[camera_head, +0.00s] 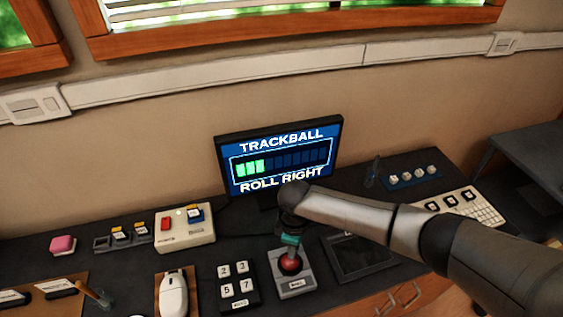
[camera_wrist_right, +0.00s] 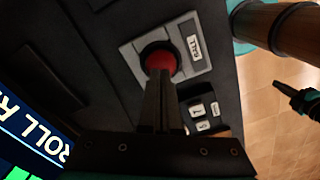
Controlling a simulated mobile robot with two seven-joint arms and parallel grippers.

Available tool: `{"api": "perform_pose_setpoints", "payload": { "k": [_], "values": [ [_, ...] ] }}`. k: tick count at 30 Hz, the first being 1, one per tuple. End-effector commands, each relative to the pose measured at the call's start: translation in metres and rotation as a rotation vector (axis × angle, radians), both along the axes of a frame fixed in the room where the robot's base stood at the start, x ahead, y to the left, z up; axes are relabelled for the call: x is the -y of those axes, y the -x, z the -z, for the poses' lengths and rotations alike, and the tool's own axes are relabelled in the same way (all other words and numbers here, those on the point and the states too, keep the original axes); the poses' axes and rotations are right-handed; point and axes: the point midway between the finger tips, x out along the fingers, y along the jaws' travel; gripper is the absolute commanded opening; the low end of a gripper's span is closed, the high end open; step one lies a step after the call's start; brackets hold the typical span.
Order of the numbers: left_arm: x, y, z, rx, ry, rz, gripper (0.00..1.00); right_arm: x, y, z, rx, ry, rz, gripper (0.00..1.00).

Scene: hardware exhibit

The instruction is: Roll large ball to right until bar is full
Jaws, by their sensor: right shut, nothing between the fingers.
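The large red ball (camera_head: 290,264) sits in a grey labelled base (camera_head: 297,286) on the dark counter. The ball also shows in the right wrist view (camera_wrist_right: 158,59), partly hidden by my fingers. My right gripper (camera_head: 291,250) points down, shut and empty, with its fingertips at the ball; they appear to touch it. The monitor (camera_head: 279,155) reads "TRACKBALL" and "ROLL RIGHT". Its bar (camera_head: 281,160) has a few green segments lit at the left; the rest is dark. A dark, teal-marked shape at the right of the wrist view looks like my left gripper (camera_wrist_right: 290,92); its jaws are unclear.
A number keypad (camera_head: 236,286) and a white mouse (camera_head: 174,293) lie left of the base. A dark flat pad (camera_head: 358,257) lies close on its right, partly behind my arm. A white keyboard (camera_head: 478,208) is farther right. A switch box (camera_head: 184,228) stands back left.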

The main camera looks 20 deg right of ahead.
Motion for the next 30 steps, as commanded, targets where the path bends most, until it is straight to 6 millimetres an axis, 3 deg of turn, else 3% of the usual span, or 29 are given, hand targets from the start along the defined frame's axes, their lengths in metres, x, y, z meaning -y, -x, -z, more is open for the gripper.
{"api": "perform_pose_setpoints", "payload": {
  "k": [8,30],
  "values": [
    [0.0,0.0,-0.003,0.0,0.0,0.0,0.0,-0.014,0.001,0.0,-0.001,0.0,0.0,0.0],
    [0.0,0.0,0.002,0.0,0.0,0.0,0.0,-0.014,0.001,0.006,-0.001,0.0,0.0,0.0]
  ]
}}
